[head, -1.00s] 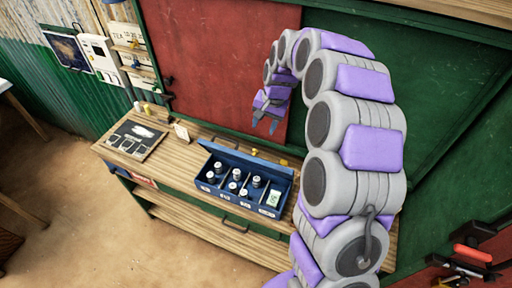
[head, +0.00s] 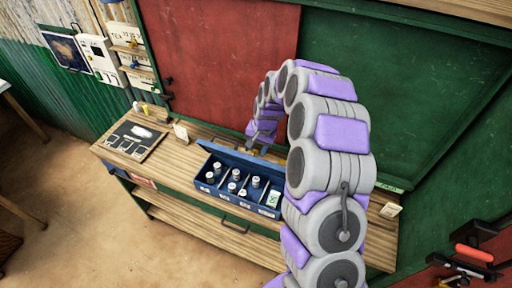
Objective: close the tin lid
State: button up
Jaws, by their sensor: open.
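The blue tin (head: 207,194) stands on the wooden bench with its lid (head: 225,154) open along the back side. Several small weights with pale tops (head: 217,168) stand in its compartments, and a pale green-marked card or block (head: 274,198) sits at the right end. My gripper (head: 260,142) is open and empty, just behind the raised lid as seen here. It is partly in shadow, and I cannot tell whether it touches the lid.
A dark board (head: 132,139) lies on the bench at the left, with a small white card (head: 181,132) beside it. My arm covers the bench right of the tin. Another card (head: 391,210) stands at the right end. The red and green wall panels rise behind.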

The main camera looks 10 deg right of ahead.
grip_shut()
dwell(0.3)
dwell(0.3)
